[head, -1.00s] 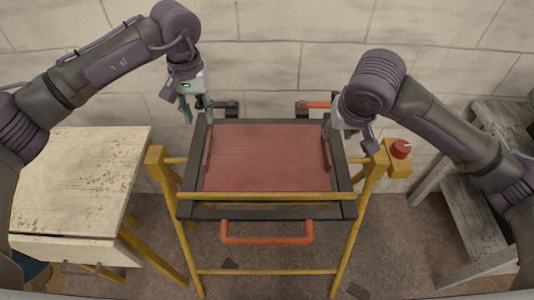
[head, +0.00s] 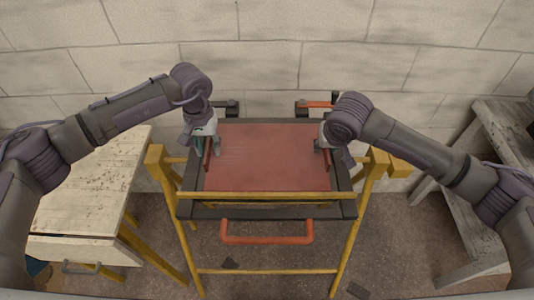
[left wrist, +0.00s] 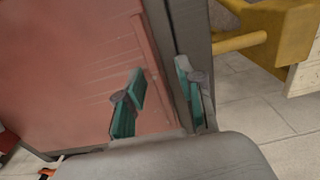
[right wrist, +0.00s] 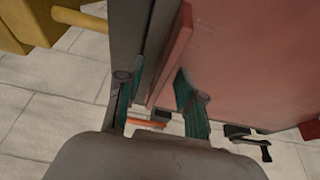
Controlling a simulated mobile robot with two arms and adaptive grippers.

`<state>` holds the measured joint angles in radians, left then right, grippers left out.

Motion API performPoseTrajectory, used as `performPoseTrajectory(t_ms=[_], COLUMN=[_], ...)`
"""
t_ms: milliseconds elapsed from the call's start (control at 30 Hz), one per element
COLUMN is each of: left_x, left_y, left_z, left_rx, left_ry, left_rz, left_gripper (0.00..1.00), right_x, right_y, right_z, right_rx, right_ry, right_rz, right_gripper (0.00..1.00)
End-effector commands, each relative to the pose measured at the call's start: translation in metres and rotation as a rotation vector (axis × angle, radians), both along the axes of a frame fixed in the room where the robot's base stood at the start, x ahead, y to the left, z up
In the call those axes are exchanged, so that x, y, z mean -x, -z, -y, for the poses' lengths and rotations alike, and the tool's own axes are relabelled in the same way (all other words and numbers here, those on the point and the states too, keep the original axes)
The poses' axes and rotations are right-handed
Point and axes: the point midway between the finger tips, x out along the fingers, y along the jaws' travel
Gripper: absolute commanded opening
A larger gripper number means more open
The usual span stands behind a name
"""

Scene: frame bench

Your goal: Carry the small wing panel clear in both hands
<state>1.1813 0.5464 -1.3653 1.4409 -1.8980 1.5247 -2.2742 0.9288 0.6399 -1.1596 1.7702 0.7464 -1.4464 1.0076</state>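The small wing panel (head: 265,160) is a flat red plate lying in a dark frame (head: 265,212) on a yellow stand. It has a raised red rail along its left and right edges. My left gripper (head: 208,150) is at the left edge; in the left wrist view its teal fingers (left wrist: 160,98) are apart, one on each side of the left rail (left wrist: 150,50). My right gripper (head: 321,147) is at the right edge; in the right wrist view its fingers (right wrist: 155,100) are apart, on either side of the right rail (right wrist: 172,55). Finger contact with the rails cannot be told.
The yellow stand (head: 265,272) has an orange-red handle bar (head: 266,240) at its front. Two clamps, one black (head: 225,107) and one with an orange lever (head: 315,104), sit behind the panel. A worn table (head: 80,185) stands left, grey shelving (head: 455,190) right.

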Motion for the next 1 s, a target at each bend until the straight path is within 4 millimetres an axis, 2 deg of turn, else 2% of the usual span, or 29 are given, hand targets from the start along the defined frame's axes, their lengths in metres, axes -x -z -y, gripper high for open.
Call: performPoseTrajectory(t_ms=[133, 367, 1000], left_x=[0.0000, -0.0001, -0.0010], left_y=[-0.0001, -0.0003, -0.0034], left_z=[0.0001, 0.0001, 0.0004], left_rx=[0.000, 0.000, 0.002], left_ry=[0.000, 0.000, 0.000], left_rz=[0.000, 0.000, 0.003], left_gripper=[0.38, 0.00, 0.00], right_x=[0.0001, 0.0001, -0.0008], right_y=[-0.0001, -0.0003, -0.0036], right_z=[-0.0001, -0.0001, -0.0004], right_rx=[0.000, 0.000, -0.002], right_ry=[0.000, 0.000, -0.001], right_rz=[0.000, 0.000, 0.004], right_gripper=[0.38, 0.00, 0.00])
